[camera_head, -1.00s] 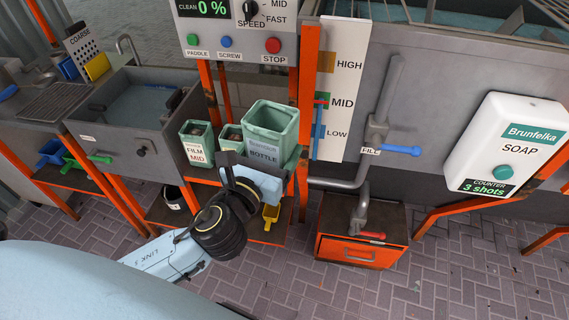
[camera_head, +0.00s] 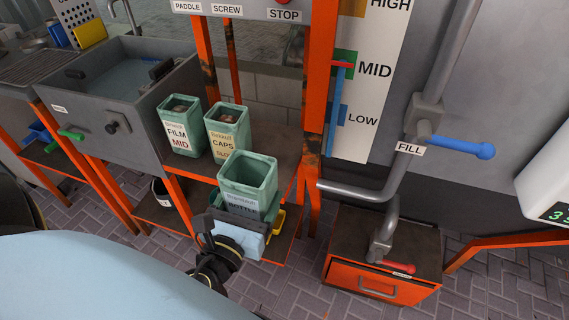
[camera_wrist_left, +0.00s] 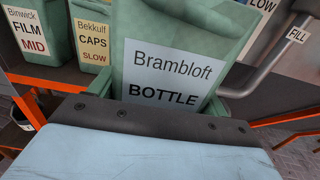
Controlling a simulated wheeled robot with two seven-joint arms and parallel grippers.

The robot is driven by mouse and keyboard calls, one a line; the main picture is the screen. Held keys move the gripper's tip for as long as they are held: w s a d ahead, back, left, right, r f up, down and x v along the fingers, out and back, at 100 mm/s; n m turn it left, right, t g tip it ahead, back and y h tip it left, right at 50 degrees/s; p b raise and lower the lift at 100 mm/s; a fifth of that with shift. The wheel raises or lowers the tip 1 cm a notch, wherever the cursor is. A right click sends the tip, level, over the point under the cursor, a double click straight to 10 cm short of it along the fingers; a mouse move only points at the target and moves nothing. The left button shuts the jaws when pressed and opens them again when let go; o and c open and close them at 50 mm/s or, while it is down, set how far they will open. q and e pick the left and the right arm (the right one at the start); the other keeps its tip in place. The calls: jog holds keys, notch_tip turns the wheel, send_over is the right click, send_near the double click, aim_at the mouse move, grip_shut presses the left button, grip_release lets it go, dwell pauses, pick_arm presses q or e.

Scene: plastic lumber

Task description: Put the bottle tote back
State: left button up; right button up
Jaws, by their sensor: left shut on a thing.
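My left gripper (camera_head: 238,212) is shut on the near side of the tote. In the left wrist view the tote (camera_wrist_left: 180,50) stands upright, close beyond the gripper, and the fingertips are partly hidden. The inside of the tote looks empty. My right gripper is not in view.
The film tote (camera_head: 183,128) and caps tote (camera_head: 228,130) stand on the brown shelf (camera_head: 282,150). An orange post (camera_head: 319,90) rises at the shelf's right. A grey pipe with a blue FILL handle (camera_head: 463,147) and an orange-fronted box (camera_head: 375,275) are further right.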

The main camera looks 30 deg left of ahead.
pick_arm(q)
jog(key=f+b+x, duration=0.1)
jog(key=x, duration=0.4)
jog(key=f+x, duration=0.1)
jog(key=x, duration=0.5)
jog(key=f+b+x, duration=0.1)
jog(key=x, duration=0.5)
jog(key=shift+w+d+b, duration=0.1)
jog(key=shift+b, duration=0.25)
jog(key=shift+f, duration=0.1)
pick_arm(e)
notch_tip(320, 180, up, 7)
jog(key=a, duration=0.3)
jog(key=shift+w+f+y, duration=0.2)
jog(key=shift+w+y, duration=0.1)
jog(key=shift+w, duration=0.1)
pick_arm(q)
jog(key=shift+f, duration=0.15)
jog(key=o, duration=1)
jog(key=shift+c, duration=0.2)
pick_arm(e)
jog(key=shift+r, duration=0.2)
